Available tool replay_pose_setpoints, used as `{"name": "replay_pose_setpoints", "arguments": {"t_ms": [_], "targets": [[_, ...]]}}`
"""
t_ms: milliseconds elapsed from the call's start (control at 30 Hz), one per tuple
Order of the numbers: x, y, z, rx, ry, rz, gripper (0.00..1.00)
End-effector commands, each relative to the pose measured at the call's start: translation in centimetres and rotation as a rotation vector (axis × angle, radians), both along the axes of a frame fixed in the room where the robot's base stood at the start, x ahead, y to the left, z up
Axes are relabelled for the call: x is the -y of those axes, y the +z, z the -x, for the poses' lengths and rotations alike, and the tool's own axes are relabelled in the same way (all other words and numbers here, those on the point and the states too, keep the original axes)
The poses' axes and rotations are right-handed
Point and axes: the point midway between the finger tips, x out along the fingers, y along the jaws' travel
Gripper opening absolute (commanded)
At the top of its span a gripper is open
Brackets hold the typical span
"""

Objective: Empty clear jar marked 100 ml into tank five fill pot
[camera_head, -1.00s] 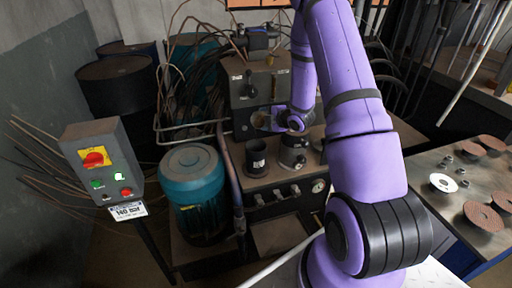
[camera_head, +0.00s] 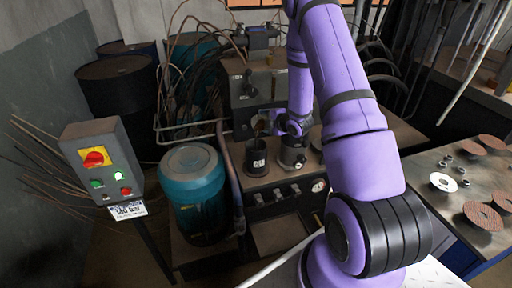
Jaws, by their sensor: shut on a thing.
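My gripper (camera_head: 275,124) is shut on the small clear jar (camera_head: 261,125), in front of the grey machine block. The jar looks tilted and brownish; its marking and how much it holds are too small to tell. It is above a dark open pot (camera_head: 257,160) with a pale label, and apart from it. A second pot (camera_head: 292,158) stands just right of it, below my gripper. The pot labels cannot be read, so I cannot tell which is tank five's.
A teal motor drum (camera_head: 193,185) and a pipe stand left of the pots. A control box (camera_head: 101,160) with a red switch is further left. Knobs and a gauge (camera_head: 319,186) line the front. A bench (camera_head: 450,215) with discs and nuts is at right.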

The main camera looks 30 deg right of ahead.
Motion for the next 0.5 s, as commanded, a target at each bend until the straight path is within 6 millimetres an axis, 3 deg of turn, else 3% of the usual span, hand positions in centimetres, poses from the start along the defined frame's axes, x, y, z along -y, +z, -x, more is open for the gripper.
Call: {"name": "replay_pose_setpoints", "arguments": {"t_ms": [500], "targets": [[-0.13, -0.26, 0.04, 0.027, 0.000, 0.057, 0.39]]}}
